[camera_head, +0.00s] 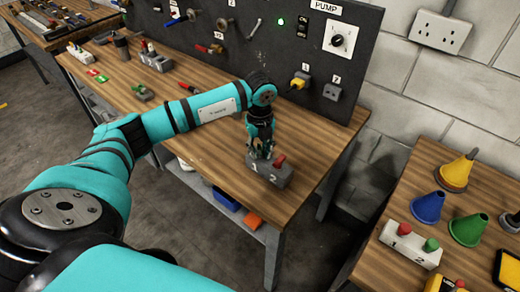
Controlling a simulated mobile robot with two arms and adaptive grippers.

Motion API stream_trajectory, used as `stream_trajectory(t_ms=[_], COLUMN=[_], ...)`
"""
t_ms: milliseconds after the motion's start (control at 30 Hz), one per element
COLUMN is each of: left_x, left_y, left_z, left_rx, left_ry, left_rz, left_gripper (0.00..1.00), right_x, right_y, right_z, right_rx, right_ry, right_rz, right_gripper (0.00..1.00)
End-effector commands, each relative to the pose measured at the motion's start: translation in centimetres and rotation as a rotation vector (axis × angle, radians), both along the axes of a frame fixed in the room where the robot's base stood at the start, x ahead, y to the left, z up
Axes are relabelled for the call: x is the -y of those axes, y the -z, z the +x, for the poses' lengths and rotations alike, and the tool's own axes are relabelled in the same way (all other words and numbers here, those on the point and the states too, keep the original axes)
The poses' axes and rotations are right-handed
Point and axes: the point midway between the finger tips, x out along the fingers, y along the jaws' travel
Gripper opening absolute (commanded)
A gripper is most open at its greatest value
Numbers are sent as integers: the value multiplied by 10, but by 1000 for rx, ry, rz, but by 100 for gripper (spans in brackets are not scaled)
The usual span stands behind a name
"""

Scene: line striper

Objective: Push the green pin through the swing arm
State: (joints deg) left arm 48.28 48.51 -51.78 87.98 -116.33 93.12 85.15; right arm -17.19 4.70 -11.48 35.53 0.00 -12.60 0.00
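My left gripper (261,148) points down at the grey block (268,175) marked 1 and 2, near the front right of the workbench. Its fingers are at the block's top on the side marked 1. They are small and dark, so I cannot tell whether they are open or shut, or whether a pin is between them. A red pin (279,160) stands at the side marked 2. I see no green pin at this block; the gripper may hide it. I cannot make out which part is the swing arm. My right gripper is not in view.
The workbench (215,150) carries a black panel (270,40) at its back. Small parts lie at the bench's left.

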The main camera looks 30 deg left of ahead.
Motion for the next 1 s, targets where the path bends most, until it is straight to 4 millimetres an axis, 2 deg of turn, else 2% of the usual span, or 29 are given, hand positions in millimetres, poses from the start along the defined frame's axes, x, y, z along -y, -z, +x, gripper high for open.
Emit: stream_trajectory(t_ms=[33, 133, 167, 1000], left_x=[0, 0, 0, 0], left_y=[0, 0, 0, -12], left_z=[0, 0, 0, 0], left_rx=[0, 0, 0, 0], left_ry=[0, 0, 0, 0], left_rz=[0, 0, 0, 0], left_gripper=[14, 1, 0, 0], right_x=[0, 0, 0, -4], right_y=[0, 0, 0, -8], right_z=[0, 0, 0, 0], right_rx=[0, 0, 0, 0], right_ry=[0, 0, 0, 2], right_rz=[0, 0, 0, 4], right_gripper=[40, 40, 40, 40])
